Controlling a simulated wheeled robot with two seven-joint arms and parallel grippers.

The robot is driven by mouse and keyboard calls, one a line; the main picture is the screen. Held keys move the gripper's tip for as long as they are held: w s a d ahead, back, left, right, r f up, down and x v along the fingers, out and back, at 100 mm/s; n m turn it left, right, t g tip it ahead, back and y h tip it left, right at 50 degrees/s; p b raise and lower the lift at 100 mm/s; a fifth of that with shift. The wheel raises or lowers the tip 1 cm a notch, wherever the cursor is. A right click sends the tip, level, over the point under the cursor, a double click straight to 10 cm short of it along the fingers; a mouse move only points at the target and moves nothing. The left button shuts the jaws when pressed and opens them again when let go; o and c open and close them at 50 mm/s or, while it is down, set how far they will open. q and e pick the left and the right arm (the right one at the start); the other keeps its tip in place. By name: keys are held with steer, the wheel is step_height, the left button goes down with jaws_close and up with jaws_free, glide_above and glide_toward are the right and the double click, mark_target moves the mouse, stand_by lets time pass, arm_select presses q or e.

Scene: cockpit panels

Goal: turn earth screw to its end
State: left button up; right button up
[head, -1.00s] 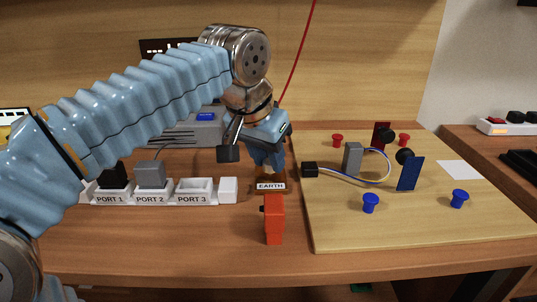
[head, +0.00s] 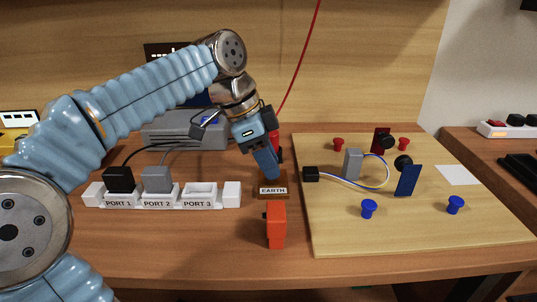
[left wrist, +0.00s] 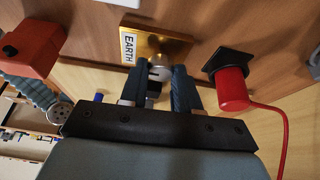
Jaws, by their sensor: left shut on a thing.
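The earth terminal is a small brass plate (left wrist: 180,48) with a white EARTH label (head: 273,190); the label also shows in the left wrist view (left wrist: 129,46). My left gripper (head: 271,176) reaches down to it from above, its fingers tilted. In the left wrist view the fingers (left wrist: 160,85) are closed around the silver earth screw (left wrist: 158,73) at the plate. Fingers and plate hide most of the screw, so how far it is turned cannot be told. My right gripper is not in view.
A red plug (left wrist: 232,90) with a red cable stands close beside the fingers. An orange block (head: 275,225) stands in front of the label. A white port strip (head: 232,194) lies left. A wooden board (head: 430,225) with wired parts and blue and red knobs lies right.

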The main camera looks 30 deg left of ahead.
arm_select(q)
steer(key=shift+w+m+g+h+p, duration=0.15)
steer(key=shift+m+g+p, duration=0.25)
steer(key=shift+m, duration=0.65)
steer(key=shift+m+g+h+p, duration=0.25)
steer(key=shift+m+g+p, duration=0.1)
steer(key=shift+m, duration=0.7)
steer(key=o, duration=1.1)
steer(key=shift+c, duration=0.2)
steer(key=shift+a+r, duration=0.1)
steer(key=w+p+v, duration=0.1)
steer(key=p+v, duration=0.1)
steer(key=v, duration=1.1)
steer(key=shift+s+a+r+p, duration=0.15)
steer(key=shift+s+r+p, duration=0.1)
steer(key=shift+s+p, duration=0.2)
